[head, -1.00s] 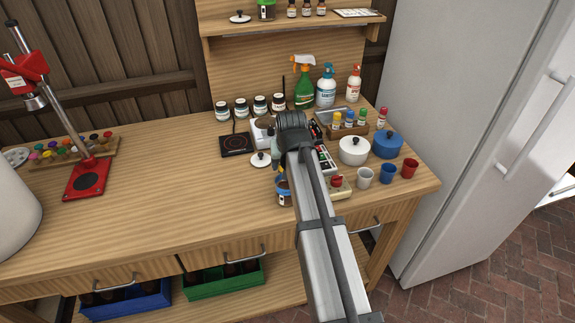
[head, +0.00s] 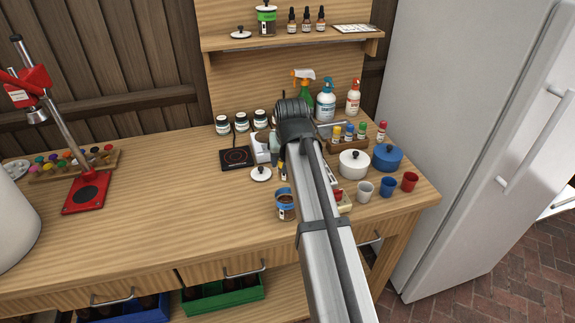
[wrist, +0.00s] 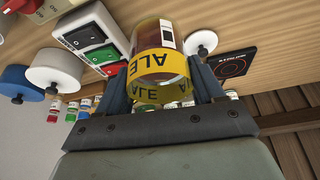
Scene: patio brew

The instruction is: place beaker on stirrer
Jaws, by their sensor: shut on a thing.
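My gripper (wrist: 160,78) is shut on a clear beaker with a yellow ALE band (wrist: 162,66), held between its two fingers in the wrist view. In the head view my arm hides most of the gripper and beaker. A small white appliance (head: 262,147), which seems to be the stirrer, stands right of the black hotplate, partly behind my arm. I cannot make out its top clearly. The beaker appears held near it, but the gap between them cannot be told.
The black hotplate (head: 236,157), a white lid (head: 261,174) and a blue-banded jar (head: 286,208) are left of my arm. White (head: 353,164) and blue (head: 387,158) pots and several cups are right. A switch box (wrist: 92,38) shows near the beaker. The table's left-middle is clear.

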